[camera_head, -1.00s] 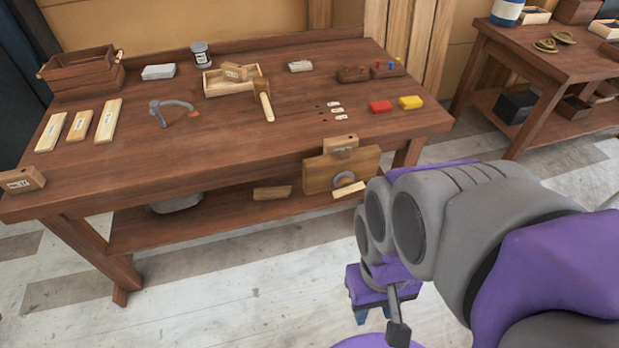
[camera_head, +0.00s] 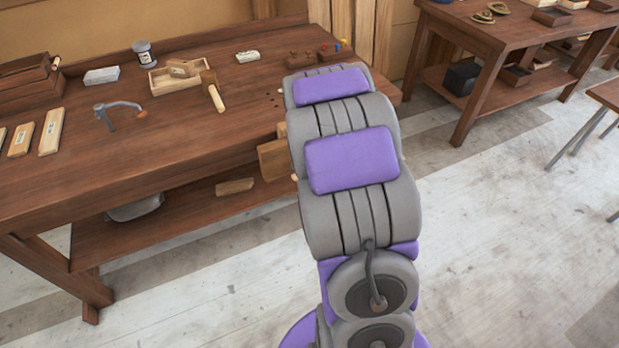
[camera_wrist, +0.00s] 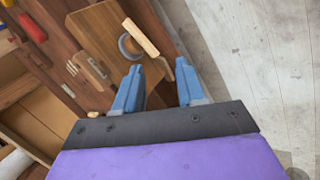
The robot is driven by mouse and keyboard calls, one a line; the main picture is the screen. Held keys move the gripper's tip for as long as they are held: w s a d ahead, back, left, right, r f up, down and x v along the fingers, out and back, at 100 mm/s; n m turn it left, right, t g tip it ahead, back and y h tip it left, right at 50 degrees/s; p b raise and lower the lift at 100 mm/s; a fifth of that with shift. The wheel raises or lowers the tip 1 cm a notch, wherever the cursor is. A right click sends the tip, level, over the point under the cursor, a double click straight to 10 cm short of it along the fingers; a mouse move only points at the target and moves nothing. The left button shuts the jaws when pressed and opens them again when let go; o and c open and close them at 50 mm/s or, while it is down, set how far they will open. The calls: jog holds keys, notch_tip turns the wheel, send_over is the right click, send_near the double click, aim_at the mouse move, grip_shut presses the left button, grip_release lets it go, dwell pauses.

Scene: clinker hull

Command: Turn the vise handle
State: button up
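The vise is a brown wooden jaw (camera_wrist: 97,27) on the bench's front edge, seen in the wrist view. A dark grey ring (camera_wrist: 126,47) sits on its face, and the pale wooden handle bar (camera_wrist: 141,37) lies across by the ring. My gripper (camera_wrist: 158,82) has two blue fingers spread apart with nothing between them. The handle is ahead of the fingertips and apart from them. In the head view my arm hides most of the vise; only the jaw's left part (camera_head: 273,160) shows, and my gripper is hidden.
A second table (camera_head: 480,35) stands at the back right. The floor in front of the bench is clear.

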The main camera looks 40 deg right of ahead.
jog(key=w+d+f+n+t+y+b, duration=0.15)
jog(key=d+f+n+t, duration=0.35)
jog(key=f, duration=0.8)
jog(key=s+a+f+n+t+h+b, duration=0.1)
jog(key=s+f+n+t+h, duration=0.1)
jog(key=s+f+t, duration=0.4)
jog(key=w+d+t+b, duration=0.1)
jog(key=w+d+b, duration=0.2)
jog(key=w, duration=1.5)
jog(key=shift+w+d+r, duration=0.25)
jog(key=shift+d, duration=0.25)
jog(key=shift+c, duration=0.4)
grip_shut()
